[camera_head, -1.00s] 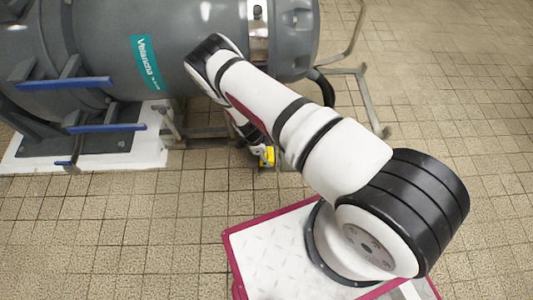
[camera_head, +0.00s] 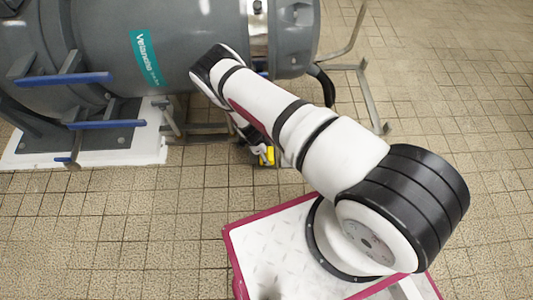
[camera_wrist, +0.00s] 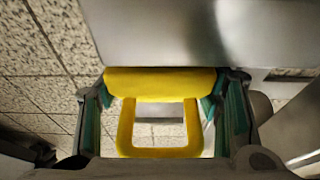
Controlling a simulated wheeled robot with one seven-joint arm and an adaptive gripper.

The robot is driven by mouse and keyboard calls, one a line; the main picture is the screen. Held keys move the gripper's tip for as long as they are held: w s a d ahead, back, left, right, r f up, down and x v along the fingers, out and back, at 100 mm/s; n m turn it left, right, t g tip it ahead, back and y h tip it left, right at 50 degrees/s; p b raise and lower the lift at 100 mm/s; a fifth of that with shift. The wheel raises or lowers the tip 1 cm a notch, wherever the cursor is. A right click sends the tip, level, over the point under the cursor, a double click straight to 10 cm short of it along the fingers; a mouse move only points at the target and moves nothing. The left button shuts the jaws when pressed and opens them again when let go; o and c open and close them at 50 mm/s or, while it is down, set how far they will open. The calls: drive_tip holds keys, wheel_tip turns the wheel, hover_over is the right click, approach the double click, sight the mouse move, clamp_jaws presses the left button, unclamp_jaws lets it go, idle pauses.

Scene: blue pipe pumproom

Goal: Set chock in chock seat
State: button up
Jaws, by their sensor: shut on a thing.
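The yellow chock (camera_wrist: 160,84) is between the two teal-padded fingers of my gripper (camera_wrist: 165,108) in the wrist view. It has a solid bar at the top and an open loop handle below. My gripper is shut on it. In the head view the chock (camera_head: 267,156) is a small yellow patch low by the floor, partly hidden by my gripper (camera_head: 262,150) and arm. A grey metal surface (camera_wrist: 200,30) lies just beyond the chock. I cannot make out the chock seat for certain; a small grey bar (camera_wrist: 160,120) shows through the loop.
A large grey vessel (camera_head: 110,45) fills the upper left, with blue-edged brackets (camera_head: 105,125) on a white plinth (camera_head: 30,155). A metal pipe stand (camera_head: 365,95) is right of my gripper. Tiled floor is clear in front and right.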

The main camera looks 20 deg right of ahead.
drive_tip(key=shift+f, duration=0.3)
idle(0.5)
drive_tip(key=o, duration=1.7)
drive_tip(key=shift+o, duration=0.2)
drive_tip(key=v, duration=1.2)
